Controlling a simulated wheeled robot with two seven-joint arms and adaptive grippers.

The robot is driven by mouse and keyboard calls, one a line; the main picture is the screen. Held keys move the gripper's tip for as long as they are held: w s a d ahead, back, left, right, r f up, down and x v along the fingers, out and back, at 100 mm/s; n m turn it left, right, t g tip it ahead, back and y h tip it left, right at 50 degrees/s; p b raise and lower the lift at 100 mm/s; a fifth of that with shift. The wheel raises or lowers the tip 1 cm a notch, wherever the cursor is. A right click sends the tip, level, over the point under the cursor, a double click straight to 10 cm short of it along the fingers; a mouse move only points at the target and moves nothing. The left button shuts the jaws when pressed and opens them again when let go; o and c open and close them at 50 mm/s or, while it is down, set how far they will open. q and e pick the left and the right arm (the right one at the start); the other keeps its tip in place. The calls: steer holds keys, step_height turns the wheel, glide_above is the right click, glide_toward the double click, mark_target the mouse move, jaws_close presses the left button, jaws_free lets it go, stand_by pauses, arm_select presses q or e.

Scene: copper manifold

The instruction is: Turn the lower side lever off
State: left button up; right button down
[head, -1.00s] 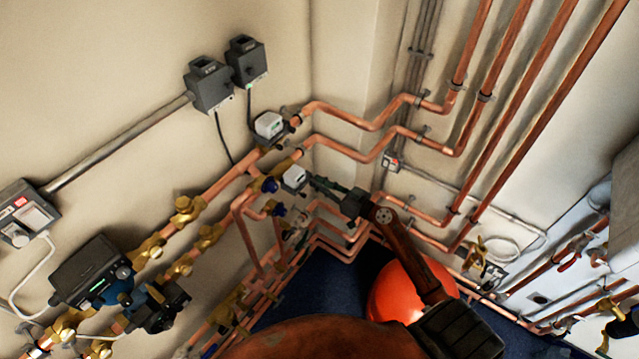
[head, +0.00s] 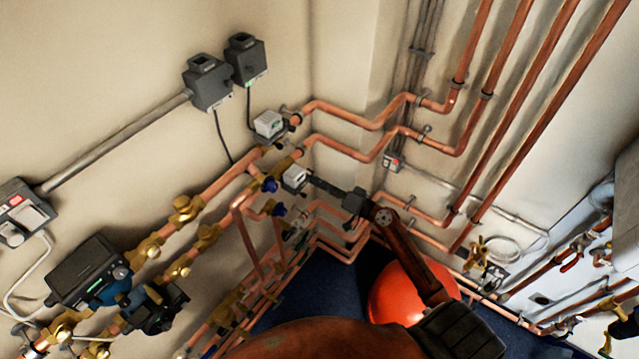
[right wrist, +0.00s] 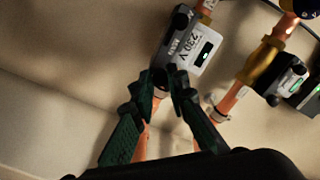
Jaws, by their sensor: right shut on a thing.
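The lower white valve box (head: 294,178) sits on the copper pipe at the corner, below a similar upper box. My right gripper (head: 313,181) reaches it from the right, fingertips at its right side. In the right wrist view, a white box marked 230 V (right wrist: 200,50), with a dark end block, lies just beyond the fingertips. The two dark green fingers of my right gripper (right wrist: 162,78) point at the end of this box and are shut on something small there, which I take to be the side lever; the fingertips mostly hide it. My left gripper is not in view.
The upper white valve box (head: 268,125) is close above the gripper. Copper pipes (head: 365,124) run along both walls around the corner. A red-orange rounded vessel (head: 395,295) stands under my right arm. A dark pump unit (head: 88,272) is at the left.

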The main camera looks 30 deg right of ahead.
steer(key=shift+r+m+p, duration=0.1)
steer(key=shift+m+p, duration=1)
steer(key=shift+m, duration=3)
steer(key=c, duration=1.9)
jaws_free()
steer(key=v, duration=1.2)
